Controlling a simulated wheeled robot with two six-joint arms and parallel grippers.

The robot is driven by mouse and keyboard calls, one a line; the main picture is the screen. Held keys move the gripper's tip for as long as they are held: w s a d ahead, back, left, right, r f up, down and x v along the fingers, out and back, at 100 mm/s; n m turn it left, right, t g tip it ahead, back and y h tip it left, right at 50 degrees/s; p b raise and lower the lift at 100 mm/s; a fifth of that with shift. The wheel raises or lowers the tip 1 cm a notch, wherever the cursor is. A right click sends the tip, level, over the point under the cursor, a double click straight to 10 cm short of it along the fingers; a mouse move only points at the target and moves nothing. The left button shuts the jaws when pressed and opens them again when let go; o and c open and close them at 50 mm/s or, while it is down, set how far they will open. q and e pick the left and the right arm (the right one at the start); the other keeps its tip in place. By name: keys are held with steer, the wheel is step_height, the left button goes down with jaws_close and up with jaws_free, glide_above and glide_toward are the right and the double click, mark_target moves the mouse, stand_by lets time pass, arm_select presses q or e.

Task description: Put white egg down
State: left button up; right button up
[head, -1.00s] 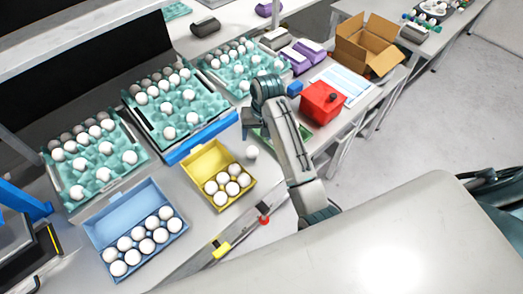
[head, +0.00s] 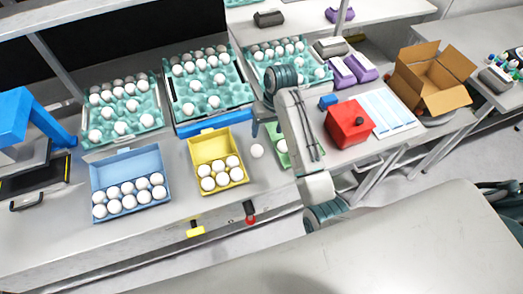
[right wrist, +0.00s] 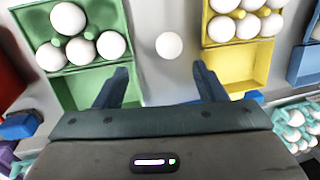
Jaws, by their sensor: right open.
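A single white egg (head: 257,151) lies on the table between the yellow carton (head: 213,141) and the green carton (head: 285,158). My right gripper (head: 257,127) is above the table just behind the egg. In the right wrist view the gripper (right wrist: 160,76) is open and empty, and the egg (right wrist: 169,45) shows beyond the gap between the fingers, apart from them. The green carton (right wrist: 92,90) holds several white eggs, and so does the yellow carton (right wrist: 238,70). My arm partly hides the green carton in the head view. My left gripper is not in view.
A blue carton (head: 126,164) of white eggs stands at the left. Teal egg trays (head: 150,132) line the back. A red box (head: 345,125) and an open cardboard box (head: 430,88) are to the right. The table in front of the cartons is mostly clear.

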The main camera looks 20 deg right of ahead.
mark_target(257, 147)
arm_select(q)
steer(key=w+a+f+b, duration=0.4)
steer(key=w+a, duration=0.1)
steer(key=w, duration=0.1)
arm_select(e)
steer(key=f, duration=0.1)
steer(key=a+f, duration=0.2)
steer(key=shift+w+f, duration=0.35)
steer(key=shift+f, duration=0.05)
steer(key=f+p, duration=0.2)
steer(key=p, duration=0.1)
steer(key=shift+s+a+f, duration=0.15)
steer(key=shift+a+f, duration=0.05)
steer(key=shift+f, duration=0.2)
steer(key=f+p, duration=0.1)
steer(key=a+f, duration=0.1)
steer(key=f, duration=0.1)
steer(key=shift+f+p, duration=0.2)
steer(key=shift+p, duration=0.15)
steer(key=shift+f, duration=0.4)
steer(key=c, duration=0.8)
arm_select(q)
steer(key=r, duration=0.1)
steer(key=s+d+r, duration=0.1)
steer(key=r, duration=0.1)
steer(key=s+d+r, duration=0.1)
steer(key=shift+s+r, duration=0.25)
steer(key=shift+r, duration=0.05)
arm_select(e)
steer(key=shift+o, duration=0.2)
